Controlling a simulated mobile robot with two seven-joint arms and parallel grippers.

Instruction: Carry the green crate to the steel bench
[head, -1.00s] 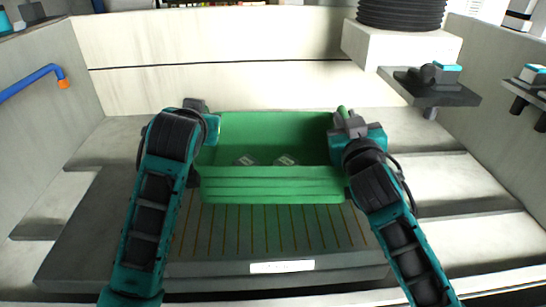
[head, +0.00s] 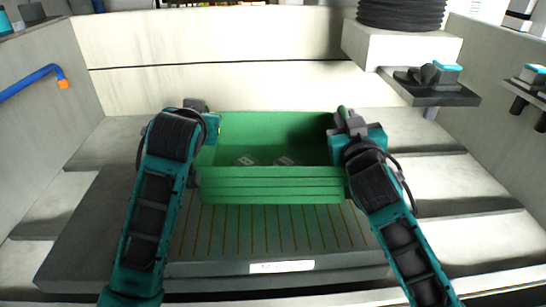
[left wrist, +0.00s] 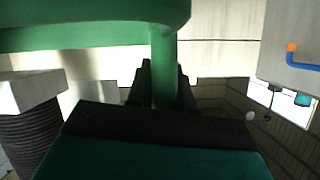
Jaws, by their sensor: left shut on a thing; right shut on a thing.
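The green crate (head: 272,184) is level in the middle of the head view, with a few small marked pieces (head: 286,161) on its floor. My right gripper (head: 344,118) is shut on the crate's right end. My left gripper (head: 205,108) is at its left end, its fingertips partly hidden by my own wrist. In the left wrist view, the fingers (left wrist: 162,88) are closed around a green bar of the crate (left wrist: 165,60). A grey slab with ruled lines (head: 270,235) lies below the crate. I cannot tell whether this is the steel bench, or whether the crate touches it.
Pale walls enclose the sides and back. A blue pipe with an orange tip (head: 35,80) sticks out at left. A white block (head: 395,48) carries a black ribbed coil (head: 401,12) at back right. Dark brackets (head: 432,88) jut from the right side.

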